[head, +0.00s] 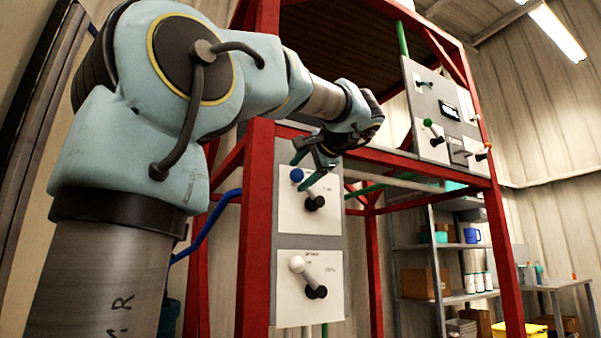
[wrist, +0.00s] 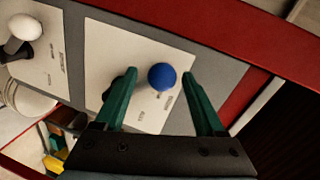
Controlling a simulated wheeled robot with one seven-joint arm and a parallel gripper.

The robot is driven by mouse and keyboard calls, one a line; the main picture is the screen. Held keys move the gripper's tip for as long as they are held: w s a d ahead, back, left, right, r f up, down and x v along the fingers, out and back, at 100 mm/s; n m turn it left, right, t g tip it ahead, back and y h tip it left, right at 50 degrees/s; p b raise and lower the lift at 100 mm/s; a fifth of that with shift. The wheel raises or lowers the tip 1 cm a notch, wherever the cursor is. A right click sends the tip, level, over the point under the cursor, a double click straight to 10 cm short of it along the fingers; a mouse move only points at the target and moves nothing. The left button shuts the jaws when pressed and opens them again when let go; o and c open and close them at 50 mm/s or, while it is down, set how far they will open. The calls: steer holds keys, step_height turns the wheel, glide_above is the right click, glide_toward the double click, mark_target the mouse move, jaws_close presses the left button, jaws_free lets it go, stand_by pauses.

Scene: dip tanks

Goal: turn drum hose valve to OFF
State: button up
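A lever valve with a blue ball knob (head: 297,175) is on the upper white plate of a grey panel. Its handle slants up and left from a dark pivot. A similar lever with a white ball knob (head: 297,264) is on the lower plate. The plate lettering is too small to read, so I cannot tell which is the drum hose valve. My gripper (head: 303,172) is at the blue knob. In the wrist view the blue knob (wrist: 162,76) shows between the green fingertips, with a gap on each side. The gripper is open. The white knob (wrist: 25,27) is at upper left there.
Red frame posts (head: 256,230) stand beside the panel, and a red beam (head: 420,166) runs right. Another panel (head: 440,110) with several levers and a dark display is at upper right. A blue hose (head: 205,232) runs left of the panel. Shelves (head: 455,298) with boxes stand behind.

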steer(key=shift+o, duration=0.2)
steer(key=shift+a, duration=0.1)
steer(key=v, duration=1)
steer(key=shift+s+d, duration=0.25)
steer(key=shift+s, duration=0.1)
steer(key=shift+r, duration=0.1)
steer(key=shift+a, duration=0.1)
